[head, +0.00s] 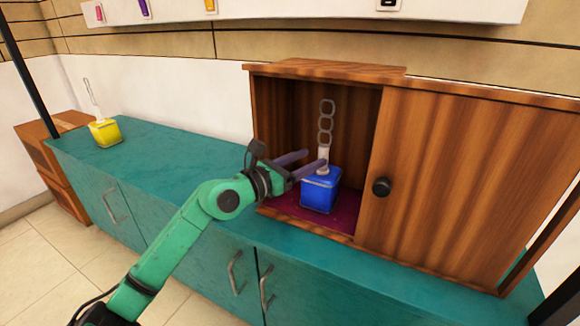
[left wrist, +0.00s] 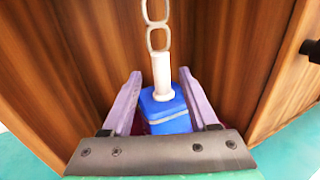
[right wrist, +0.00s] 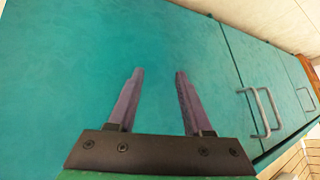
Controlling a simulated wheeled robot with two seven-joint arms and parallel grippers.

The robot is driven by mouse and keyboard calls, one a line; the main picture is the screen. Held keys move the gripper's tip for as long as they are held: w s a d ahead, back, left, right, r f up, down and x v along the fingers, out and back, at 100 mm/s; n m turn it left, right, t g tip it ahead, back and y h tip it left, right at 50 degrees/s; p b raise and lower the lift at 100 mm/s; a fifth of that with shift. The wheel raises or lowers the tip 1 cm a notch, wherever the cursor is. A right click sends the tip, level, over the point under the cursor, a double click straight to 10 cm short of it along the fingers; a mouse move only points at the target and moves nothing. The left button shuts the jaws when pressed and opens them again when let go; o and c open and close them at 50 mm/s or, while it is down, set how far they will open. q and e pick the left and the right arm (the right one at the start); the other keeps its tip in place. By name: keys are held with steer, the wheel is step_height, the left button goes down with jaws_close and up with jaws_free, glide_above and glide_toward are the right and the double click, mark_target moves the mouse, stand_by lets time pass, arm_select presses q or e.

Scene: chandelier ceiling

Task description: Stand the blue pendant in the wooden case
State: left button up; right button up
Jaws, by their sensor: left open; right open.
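The blue pendant (head: 320,190) is a blue cube with a white neck and chain links above it. It stands upright on the dark red floor of the wooden case (head: 330,68), in the open left part. My left gripper (head: 314,160) is open, with its fingers at the height of the neck. In the left wrist view the blue pendant (left wrist: 164,112) shows between the two spread fingers (left wrist: 160,85), apart from both. My right gripper (right wrist: 158,75) is open and empty over a teal surface.
A wooden door panel with a black knob (head: 381,187) covers the case's right part. A yellow pendant (head: 104,132) stands far left on the teal counter (head: 170,165). The counter between it and the case is clear. Cabinet handles (head: 235,272) line the front.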

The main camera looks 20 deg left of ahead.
arm_select(q)
steer(key=v, duration=0.7)
steer(key=shift+b, duration=0.35)
arm_select(e)
steer(key=shift+w+a+f+t+y, duration=0.15)
steer(key=shift+a+f+t+y, duration=0.2)
steer(key=shift+a, duration=0.35)
